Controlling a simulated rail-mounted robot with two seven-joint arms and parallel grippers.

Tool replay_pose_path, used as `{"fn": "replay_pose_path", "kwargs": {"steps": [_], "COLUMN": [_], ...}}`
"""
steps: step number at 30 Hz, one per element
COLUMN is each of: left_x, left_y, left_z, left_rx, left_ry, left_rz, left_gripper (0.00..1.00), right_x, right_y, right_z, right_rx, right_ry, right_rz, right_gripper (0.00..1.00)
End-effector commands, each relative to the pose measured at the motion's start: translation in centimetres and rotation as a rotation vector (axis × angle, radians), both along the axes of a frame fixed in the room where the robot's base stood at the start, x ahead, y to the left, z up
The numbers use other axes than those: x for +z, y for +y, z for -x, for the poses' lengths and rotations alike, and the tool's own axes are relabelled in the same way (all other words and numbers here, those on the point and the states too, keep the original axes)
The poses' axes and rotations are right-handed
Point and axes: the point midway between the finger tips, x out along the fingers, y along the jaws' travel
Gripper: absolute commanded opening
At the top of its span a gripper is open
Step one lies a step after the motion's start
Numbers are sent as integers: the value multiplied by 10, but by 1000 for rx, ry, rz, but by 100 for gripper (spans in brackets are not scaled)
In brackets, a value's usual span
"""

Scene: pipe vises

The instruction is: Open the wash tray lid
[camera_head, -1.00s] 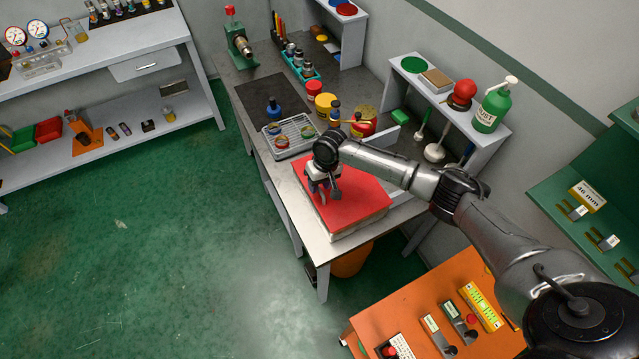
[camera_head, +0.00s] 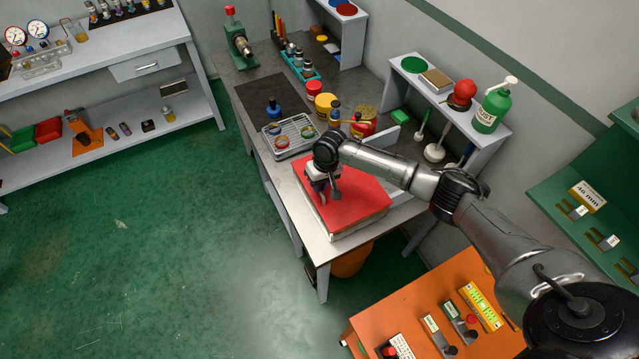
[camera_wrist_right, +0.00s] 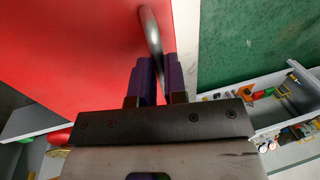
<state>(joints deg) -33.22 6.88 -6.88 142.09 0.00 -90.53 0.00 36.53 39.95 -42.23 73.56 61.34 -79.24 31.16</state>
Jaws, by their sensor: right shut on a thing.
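The wash tray is a pale box with a flat red lid (camera_head: 352,197), lying closed on the front end of the grey workbench. The lid also fills the left part of the right wrist view (camera_wrist_right: 70,60). A curved metal handle (camera_wrist_right: 151,35) stands near the lid's edge. My right gripper (camera_head: 321,190) is over the lid's left part, pointing down. In the right wrist view its two purple fingers (camera_wrist_right: 158,80) are shut on the handle. The handle's lower part is hidden between the fingers. My left gripper is not in view.
A shelf with a green bottle (camera_head: 492,105) is to the right. Green floor (camera_head: 130,250) lies free at left.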

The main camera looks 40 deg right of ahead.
Motion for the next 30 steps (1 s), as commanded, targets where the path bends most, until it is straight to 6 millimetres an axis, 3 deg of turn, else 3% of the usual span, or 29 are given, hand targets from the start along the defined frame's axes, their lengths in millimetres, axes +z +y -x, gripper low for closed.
{"fn": "replay_pose_path", "kwargs": {"steps": [5, 8, 15, 21, 30], "left_x": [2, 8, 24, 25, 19], "left_y": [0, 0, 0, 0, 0], "left_z": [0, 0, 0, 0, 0], "left_rx": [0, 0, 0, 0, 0], "left_ry": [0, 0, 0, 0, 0], "left_rz": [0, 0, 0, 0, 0], "left_gripper": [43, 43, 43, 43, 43], "right_x": [1, 2, 2, 0, -1], "right_y": [-5, -17, -78, -131, -185], "right_z": [1, 5, 20, 33, 47], "right_rx": [-1, -3, -7, -6, -3], "right_ry": [0, 2, 5, 2, 2], "right_rz": [0, 1, 4, 2, 0], "right_gripper": [0, 0, 0, 0, 0]}}
